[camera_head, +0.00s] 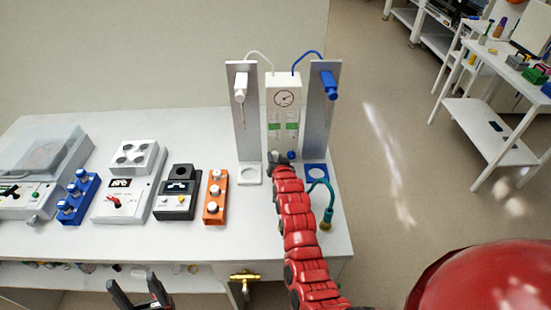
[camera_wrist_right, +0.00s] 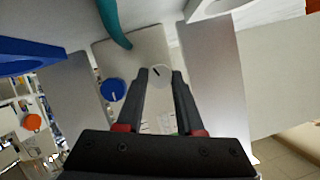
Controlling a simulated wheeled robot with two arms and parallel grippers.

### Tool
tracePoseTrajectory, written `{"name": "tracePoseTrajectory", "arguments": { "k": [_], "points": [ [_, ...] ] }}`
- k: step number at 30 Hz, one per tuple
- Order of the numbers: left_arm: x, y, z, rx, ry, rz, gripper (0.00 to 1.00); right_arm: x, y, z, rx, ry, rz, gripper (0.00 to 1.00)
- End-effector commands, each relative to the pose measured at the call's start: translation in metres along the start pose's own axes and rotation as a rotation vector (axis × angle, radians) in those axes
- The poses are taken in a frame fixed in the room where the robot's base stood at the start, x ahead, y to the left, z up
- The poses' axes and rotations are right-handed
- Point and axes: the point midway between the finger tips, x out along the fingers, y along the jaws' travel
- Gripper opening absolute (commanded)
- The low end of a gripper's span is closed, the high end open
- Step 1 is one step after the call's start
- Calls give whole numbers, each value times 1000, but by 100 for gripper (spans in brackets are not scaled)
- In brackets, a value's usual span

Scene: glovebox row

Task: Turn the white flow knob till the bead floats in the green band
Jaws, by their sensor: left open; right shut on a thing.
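The white flow knob (camera_wrist_right: 160,75) is on the front of a pale flow panel (camera_head: 284,92), beside a blue knob (camera_wrist_right: 113,90). My right gripper (camera_wrist_right: 161,74) is shut on the white knob, one finger on each side. In the head view my right gripper (camera_head: 276,158) hides the white knob; the blue knob (camera_head: 291,155) shows just beside it. The panel has a round gauge (camera_head: 284,99) and two green bands (camera_head: 283,127). The bead is too small to make out. My left gripper (camera_head: 138,288) is open and empty, low in front of the bench.
Grey stands with a white nozzle (camera_head: 240,87) and a blue nozzle (camera_head: 329,85) flank the panel. A teal hose (camera_head: 327,200) runs right of my right arm. An orange knob box (camera_head: 215,197) and other devices fill the bench to the left. A brass valve (camera_head: 245,278) hangs at the front.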

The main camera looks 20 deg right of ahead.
Motion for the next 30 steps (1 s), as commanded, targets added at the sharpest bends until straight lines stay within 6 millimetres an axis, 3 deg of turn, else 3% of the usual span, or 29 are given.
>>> {"name": "tracePoseTrajectory", "arguments": {
  "k": [8, 21, 30],
  "points": [
    [-26, 1, 4, 0, 0, 0, 66, 2, -1, 5, -99, 3, 37, 0],
    [-86, 4, 14, 0, 0, 0, 66, 2, -4, 5, -416, 5, 169, 0],
    [-107, 5, 18, 0, 0, 0, 66, 2, -6, 4, -576, 3, 237, 0]
  ]
}}
